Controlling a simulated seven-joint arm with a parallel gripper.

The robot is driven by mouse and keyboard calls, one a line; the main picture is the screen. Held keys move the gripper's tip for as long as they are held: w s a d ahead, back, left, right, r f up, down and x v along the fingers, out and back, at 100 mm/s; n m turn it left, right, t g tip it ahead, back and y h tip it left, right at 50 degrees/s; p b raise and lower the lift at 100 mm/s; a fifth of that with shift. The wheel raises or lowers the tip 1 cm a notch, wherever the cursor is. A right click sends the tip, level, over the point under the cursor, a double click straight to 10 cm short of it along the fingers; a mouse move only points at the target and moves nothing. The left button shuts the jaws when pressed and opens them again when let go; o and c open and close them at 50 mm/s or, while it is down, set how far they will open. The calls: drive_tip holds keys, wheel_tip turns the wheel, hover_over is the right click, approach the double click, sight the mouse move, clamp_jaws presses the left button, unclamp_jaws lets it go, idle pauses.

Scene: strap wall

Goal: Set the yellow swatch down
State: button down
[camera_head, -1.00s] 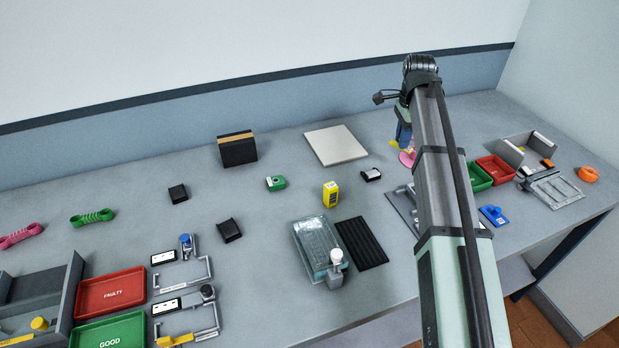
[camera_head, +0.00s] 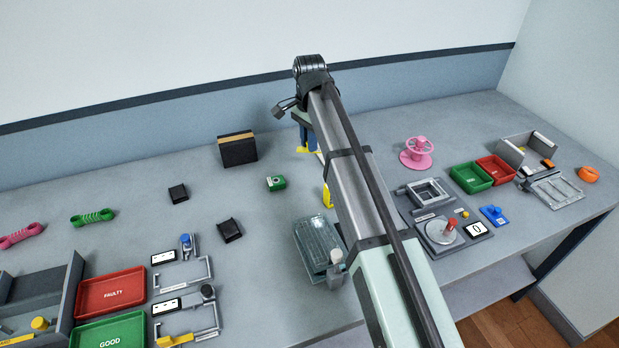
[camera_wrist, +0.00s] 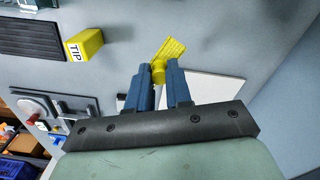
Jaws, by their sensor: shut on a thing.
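My gripper (camera_wrist: 158,82) is shut on the yellow swatch (camera_wrist: 170,50), a small textured yellow plate with a rounded grip between the blue fingers. In the head view my gripper (camera_head: 308,138) is at the back middle of the bench, and a bit of the yellow swatch (camera_head: 302,149) shows below it. A pale square plate (camera_wrist: 207,86) lies under and behind the fingers in the wrist view. My arm hides this plate in the head view. I cannot tell the swatch's exact height above the surface.
A yellow block marked TIP (camera_wrist: 85,44) stands near a dark ribbed mat (camera_wrist: 28,38). A green block (camera_head: 276,183) and a black-and-tan box (camera_head: 237,149) stand left of my gripper. Bare bench lies around the green block.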

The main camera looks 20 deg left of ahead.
sight(309, 178)
drive_tip(key=n, duration=0.4)
drive_tip(key=shift+f+n, duration=0.2)
drive_tip(key=shift+n, duration=0.3)
drive_tip(key=shift+f, duration=4.8)
drive_tip(key=shift+f, duration=0.15)
drive_tip(key=c, duration=1)
unclamp_jaws()
drive_tip(key=shift+c, duration=0.2)
wheel_tip(309, 178, up, 12)
drive_tip(key=shift+r, duration=0.2)
